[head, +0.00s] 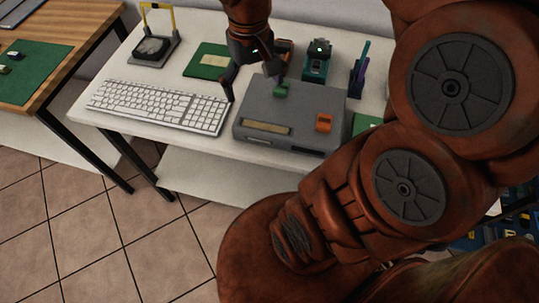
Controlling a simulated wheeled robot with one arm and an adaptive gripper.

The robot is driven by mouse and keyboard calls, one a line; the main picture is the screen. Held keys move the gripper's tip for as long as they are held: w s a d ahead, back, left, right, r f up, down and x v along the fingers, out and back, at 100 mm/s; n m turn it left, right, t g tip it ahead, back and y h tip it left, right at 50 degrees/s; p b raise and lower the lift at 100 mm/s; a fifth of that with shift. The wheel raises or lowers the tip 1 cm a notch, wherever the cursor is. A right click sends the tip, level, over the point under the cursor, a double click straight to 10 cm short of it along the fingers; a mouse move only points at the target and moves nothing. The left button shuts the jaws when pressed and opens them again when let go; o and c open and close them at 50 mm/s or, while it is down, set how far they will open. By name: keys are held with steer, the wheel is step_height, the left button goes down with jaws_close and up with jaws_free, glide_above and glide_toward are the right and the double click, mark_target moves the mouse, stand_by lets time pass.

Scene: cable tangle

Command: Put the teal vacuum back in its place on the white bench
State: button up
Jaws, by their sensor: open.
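The white bench (207,32) spans the upper middle of the head view. A dark teal device (317,61) with a small light on top, which appears to be the teal vacuum, stands upright toward the back of the bench. My gripper (253,88) is left of it and apart from it, pointing down with its fingers spread. One finger is by the right end of the keyboard; the other is over the back of a grey box. I see nothing held between the fingers. Part of the bench's right side is hidden behind my arm.
A yellow-framed stand (156,48), a green mat (200,67) and a pen holder (357,82) are behind. A wooden table (75,22) stands left.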

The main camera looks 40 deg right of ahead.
steer(key=s+a+f+n, duration=0.1)
steer(key=s+a+f, duration=0.1)
steer(key=s, duration=0.4)
steer(key=s+a+f+n+g, duration=0.1)
steer(key=s+a+f, duration=0.1)
steer(key=s+a, duration=0.2)
steer(key=s, duration=0.3)
steer(key=shift+s+a+f, duration=0.15)
steer(key=shift+s+f, duration=0.05)
steer(key=shift+f, duration=0.2)
step_height(320, 180, up, 6)
steer(key=p, duration=0.6)
steer(key=shift+c, duration=0.4)
